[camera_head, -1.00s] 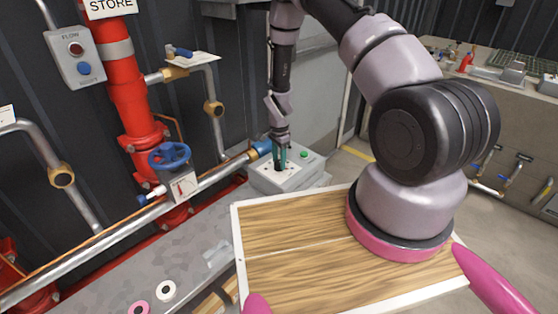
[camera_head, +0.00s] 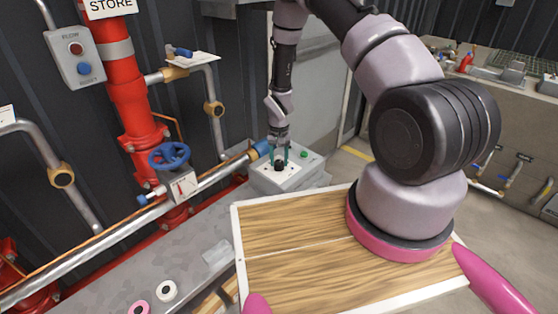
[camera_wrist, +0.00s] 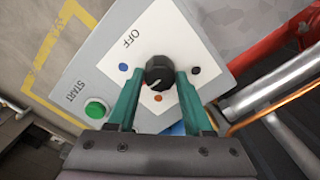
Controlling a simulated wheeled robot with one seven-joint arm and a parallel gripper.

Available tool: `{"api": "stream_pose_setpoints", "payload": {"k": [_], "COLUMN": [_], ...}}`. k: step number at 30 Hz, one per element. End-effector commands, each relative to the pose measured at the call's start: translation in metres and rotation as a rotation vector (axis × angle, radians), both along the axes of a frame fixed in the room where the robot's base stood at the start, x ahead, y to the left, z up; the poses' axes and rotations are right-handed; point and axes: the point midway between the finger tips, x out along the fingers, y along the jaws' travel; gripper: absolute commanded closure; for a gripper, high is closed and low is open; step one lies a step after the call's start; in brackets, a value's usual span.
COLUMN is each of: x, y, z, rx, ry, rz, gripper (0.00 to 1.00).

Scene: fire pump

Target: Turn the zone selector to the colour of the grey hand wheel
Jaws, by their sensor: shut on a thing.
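The zone selector is a round black knob (camera_wrist: 159,72) on a white plate with OFF at its top edge. A blue dot (camera_wrist: 123,67), an orange dot (camera_wrist: 158,98) and a dark dot (camera_wrist: 196,70) surround it. A pale mark on the knob points down and slightly left in the wrist view, near the orange dot. My gripper (camera_wrist: 160,73) has its teal fingers shut on the knob, one on each side. In the head view my gripper (camera_head: 279,157) reaches down onto the grey selector box (camera_head: 290,180). I cannot make out a grey hand wheel.
A blue hand wheel (camera_head: 170,156) sits on the pipework at left, beside a red riser pipe (camera_head: 130,105). A green START button (camera_wrist: 95,108) is close to my left finger. A blue-ended pipe (camera_head: 262,148) runs up to the box. Two rings lie on the grey ledge.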

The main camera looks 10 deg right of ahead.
Motion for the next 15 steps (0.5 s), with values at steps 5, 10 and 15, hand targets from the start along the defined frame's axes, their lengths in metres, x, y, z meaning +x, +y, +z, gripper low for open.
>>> {"api": "stream_pose_setpoints", "payload": {"k": [5,10,15], "x": [0.0009,0.0011,0.0012], "y": [0.0001,-0.0005,-0.0002], "z": [0.0006,0.0006,0.0006], "rx": [0.001,0.001,0.001], "ry": [-0.002,-0.002,-0.002], "rz": [0.165,0.327,0.489], "gripper": [1.0,1.0,1.0]}}
